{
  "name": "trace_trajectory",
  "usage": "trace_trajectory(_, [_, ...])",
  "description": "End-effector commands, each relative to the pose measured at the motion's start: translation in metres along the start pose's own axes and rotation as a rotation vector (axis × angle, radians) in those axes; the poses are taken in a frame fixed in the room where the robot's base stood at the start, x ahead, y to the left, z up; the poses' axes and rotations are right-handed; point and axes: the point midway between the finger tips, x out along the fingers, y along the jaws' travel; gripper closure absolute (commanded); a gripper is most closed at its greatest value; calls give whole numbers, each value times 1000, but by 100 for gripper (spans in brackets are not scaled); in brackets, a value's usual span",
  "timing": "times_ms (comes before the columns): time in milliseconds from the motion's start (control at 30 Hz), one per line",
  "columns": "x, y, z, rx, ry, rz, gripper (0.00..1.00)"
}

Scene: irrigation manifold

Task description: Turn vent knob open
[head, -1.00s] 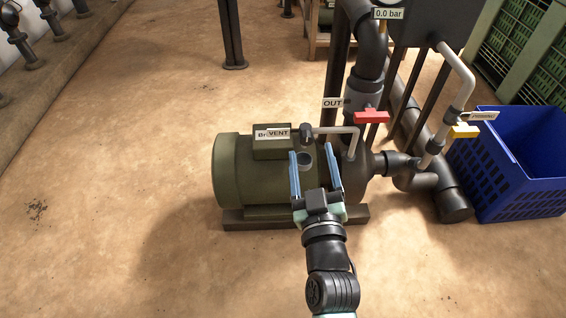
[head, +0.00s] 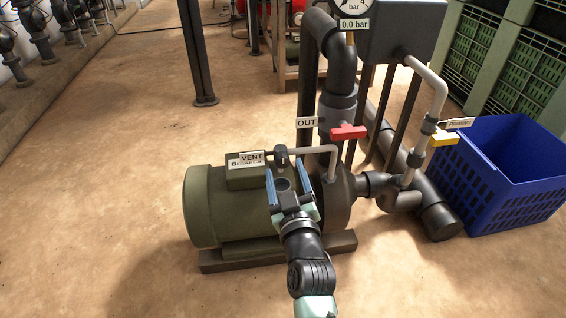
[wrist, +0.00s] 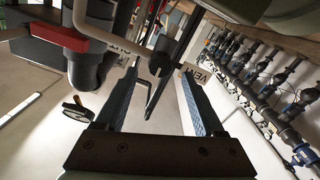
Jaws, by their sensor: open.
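The vent knob (head: 281,156) is a small dark knob at the left end of a thin grey pipe above the green pump, right of the white VENT label (head: 251,157). In the wrist view the knob (wrist: 160,65) appears between the fingertips, with the tilted label (wrist: 195,75) at its right. My gripper (head: 287,169) is open and empty, its fingers pointing toward the knob from the near side. It also shows in the wrist view (wrist: 157,72). I see no contact with the knob; the exact gap is unclear.
The green pump (head: 208,208) lies below and left of my gripper. A red handle (head: 348,132) by the OUT label and a yellow handle (head: 443,140) are on pipes to the right. A blue crate (head: 500,190) stands far right. The floor at left is clear.

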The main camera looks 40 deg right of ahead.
Motion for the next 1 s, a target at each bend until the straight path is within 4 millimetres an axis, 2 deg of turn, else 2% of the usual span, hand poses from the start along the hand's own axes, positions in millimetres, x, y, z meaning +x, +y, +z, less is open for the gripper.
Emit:
trace_trajectory(100, [16, -1, 2, 0, 2, 1, 30])
trace_trajectory(233, [26, 0, 1, -1, 2, 0, 30])
trace_trajectory(633, [30, 0, 0, 0, 1, 0, 31])
trace_trajectory(1000, [30, 0, 0, 0, 1, -1, 98])
